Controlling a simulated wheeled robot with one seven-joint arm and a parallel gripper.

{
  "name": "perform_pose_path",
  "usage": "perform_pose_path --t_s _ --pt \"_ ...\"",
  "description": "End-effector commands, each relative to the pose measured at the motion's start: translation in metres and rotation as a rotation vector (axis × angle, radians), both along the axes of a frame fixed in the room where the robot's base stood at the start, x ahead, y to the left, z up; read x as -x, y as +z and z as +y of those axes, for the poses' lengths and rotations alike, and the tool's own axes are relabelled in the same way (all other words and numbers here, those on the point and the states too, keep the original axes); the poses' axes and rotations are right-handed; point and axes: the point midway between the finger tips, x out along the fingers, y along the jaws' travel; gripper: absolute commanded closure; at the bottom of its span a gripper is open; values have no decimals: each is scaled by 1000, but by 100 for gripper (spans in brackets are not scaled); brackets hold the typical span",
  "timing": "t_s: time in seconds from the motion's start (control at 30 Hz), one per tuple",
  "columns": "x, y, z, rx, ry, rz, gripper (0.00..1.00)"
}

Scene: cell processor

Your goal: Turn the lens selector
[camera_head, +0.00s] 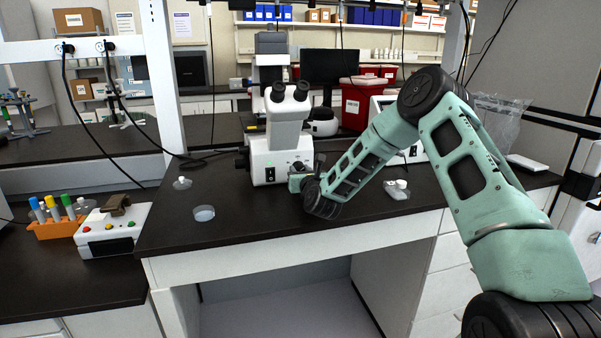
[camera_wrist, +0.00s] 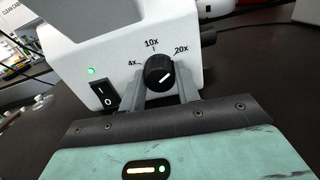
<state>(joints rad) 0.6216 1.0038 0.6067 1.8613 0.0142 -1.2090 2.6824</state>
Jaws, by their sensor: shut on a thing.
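A white microscope (camera_head: 268,158) stands on the dark bench, with its eyepieces facing me. In the wrist view its front panel (camera_wrist: 95,50) carries a round black lens selector knob (camera_wrist: 159,70) with the marks 4x, 10x and 20x around it. The knob's white line slants up to the right, roughly toward the 20x side. My gripper (camera_wrist: 167,87) is shut on the knob, one grey finger on each side. In the head view my gripper (camera_head: 298,180) is at the microscope's lower right front, and the knob is hidden there.
A black power switch (camera_wrist: 104,95) and a lit green light (camera_wrist: 91,71) sit left of the knob. A petri dish (camera_head: 203,213) and a small flask (camera_head: 182,183) stand on the bench to the left. A clear container (camera_head: 397,190) lies right of my forearm.

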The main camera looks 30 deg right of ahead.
Motion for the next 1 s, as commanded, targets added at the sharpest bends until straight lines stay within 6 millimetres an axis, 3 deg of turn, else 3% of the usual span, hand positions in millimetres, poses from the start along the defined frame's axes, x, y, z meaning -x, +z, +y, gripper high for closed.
perform_pose_path --t_s 0.37,1.0 --pt "0 -3 0 201 1 55 91" --pt "0 -2 0 784 -1 221 91"
